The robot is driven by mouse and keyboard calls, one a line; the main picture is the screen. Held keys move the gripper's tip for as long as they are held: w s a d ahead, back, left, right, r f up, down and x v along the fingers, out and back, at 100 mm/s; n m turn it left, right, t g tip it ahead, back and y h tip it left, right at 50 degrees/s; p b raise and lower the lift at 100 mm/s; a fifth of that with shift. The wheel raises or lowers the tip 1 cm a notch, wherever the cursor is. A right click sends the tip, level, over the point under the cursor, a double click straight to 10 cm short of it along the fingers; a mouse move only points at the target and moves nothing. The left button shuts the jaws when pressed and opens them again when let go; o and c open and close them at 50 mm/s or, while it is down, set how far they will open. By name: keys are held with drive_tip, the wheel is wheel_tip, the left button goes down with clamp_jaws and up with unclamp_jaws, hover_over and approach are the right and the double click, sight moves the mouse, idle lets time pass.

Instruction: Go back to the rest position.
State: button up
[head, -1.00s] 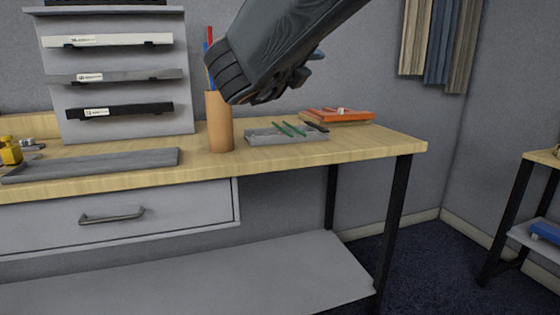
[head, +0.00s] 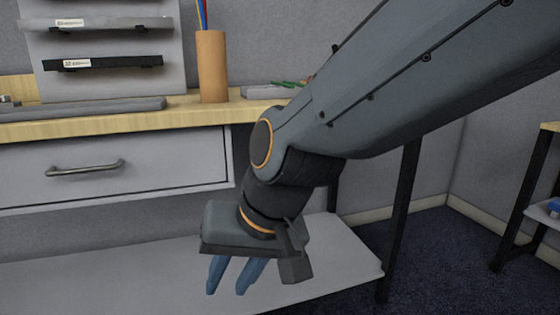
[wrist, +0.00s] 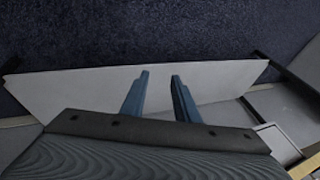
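My gripper (head: 229,275) points down in the head view, in front of the table and below the level of its top. Its two blue fingers are apart with nothing between them. In the wrist view my gripper (wrist: 158,82) also shows spread and empty, with the grey lower shelf and dark carpet beyond it. My arm crosses the right half of the head view and hides part of the table.
The wooden table (head: 115,122) has a drawer (head: 110,170) and a grey lower shelf (head: 110,285). A pen cup (head: 212,68) and a partly hidden tray (head: 262,92) stand on top. A table leg (head: 398,225) is at right, with open carpet (head: 450,265) beyond.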

drive_tip(key=s+d+f+n+g+h+b, duration=0.2)
drive_tip(key=s+d+f+n, duration=0.1)
drive_tip(key=s+d+f, duration=0.3)
drive_tip(key=d+r+m+h+p, duration=0.1)
drive_tip(key=d+r+m+p, duration=0.2)
drive_tip(key=d+r+p, duration=0.7)
drive_tip(key=d+r+m+h+p, duration=0.1)
drive_tip(key=d+r+m+p, duration=0.1)
drive_tip(key=d+r+p, duration=0.9)
wheel_tip(320, 180, up, 7)
drive_tip(key=p, duration=1.5)
drive_tip(key=shift+s+f+m+p, duration=0.15)
drive_tip(key=shift+s+m+p, duration=0.1)
drive_tip(key=shift+m+p, duration=0.15)
